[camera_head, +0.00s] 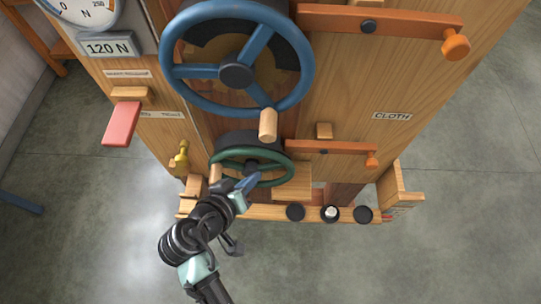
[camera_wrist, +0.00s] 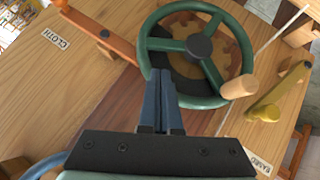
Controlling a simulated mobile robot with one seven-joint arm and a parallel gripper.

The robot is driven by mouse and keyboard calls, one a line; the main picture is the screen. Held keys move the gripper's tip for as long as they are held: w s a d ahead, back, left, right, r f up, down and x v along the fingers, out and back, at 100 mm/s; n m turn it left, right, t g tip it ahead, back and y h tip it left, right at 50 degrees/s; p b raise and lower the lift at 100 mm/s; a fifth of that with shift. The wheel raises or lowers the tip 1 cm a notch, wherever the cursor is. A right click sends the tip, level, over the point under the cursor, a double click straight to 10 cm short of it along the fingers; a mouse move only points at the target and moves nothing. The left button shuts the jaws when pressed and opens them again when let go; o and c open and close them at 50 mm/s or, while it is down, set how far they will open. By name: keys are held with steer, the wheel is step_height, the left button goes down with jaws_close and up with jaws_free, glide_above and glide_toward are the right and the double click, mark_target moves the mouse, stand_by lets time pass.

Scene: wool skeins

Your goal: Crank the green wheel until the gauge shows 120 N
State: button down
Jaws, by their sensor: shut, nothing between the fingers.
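The green wheel (camera_head: 284,163) is mounted low on the wooden front, below a larger blue wheel. It also shows in the wrist view (camera_wrist: 177,46), with a dark hub and a wooden crank handle (camera_wrist: 238,87) on its lower right rim. In the head view that handle (camera_head: 215,174) is at the wheel's left. My gripper (camera_head: 253,178) is shut and empty, its blue fingers in front of the wheel's lower rim. In the wrist view my gripper (camera_wrist: 161,75) points at the rim, away from the handle; I cannot tell whether it touches. The gauge (camera_head: 88,12) is cut off above a "120 N" plate (camera_head: 108,48); its needle cannot be read.
The blue wheel (camera_head: 180,71) has its own wooden handle (camera_head: 268,124). Orange levers (camera_head: 375,20) (camera_head: 325,147) extend to the right. A red paddle (camera_head: 121,124) and a yellow lever (camera_head: 181,155) are at the left. Floor in front is clear.

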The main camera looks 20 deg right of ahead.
steer(key=x, duration=0.8)
steer(key=shift+w+f+p, duration=0.15)
steer(key=shift+p, duration=0.25)
